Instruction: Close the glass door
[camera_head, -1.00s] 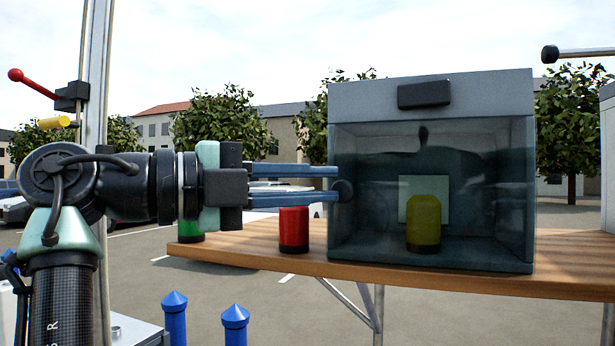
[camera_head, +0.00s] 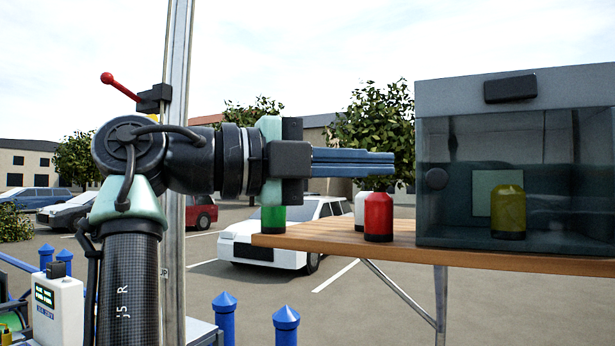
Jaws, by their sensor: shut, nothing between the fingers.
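A grey box (camera_head: 512,92) with a dark, see-through glass door (camera_head: 560,190) stands on the right of the table. The door has a round dark knob (camera_head: 437,178) near its left edge. It appears to lie across the box's front, with no gap visible from here; I cannot tell whether it is fully flush. A yellow canister (camera_head: 508,212) and a pale panel (camera_head: 483,193) show through the glass. My gripper (camera_head: 391,163) is shut and empty, pointing right. In the picture its tips stop just left of the box, apart from the knob.
A red canister (camera_head: 378,217), a white one (camera_head: 361,209) and a green one (camera_head: 273,219) stand left of the box on the wooden table (camera_head: 330,236). Blue posts (camera_head: 286,322) stand in front. Parked cars (camera_head: 285,238) and trees are behind.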

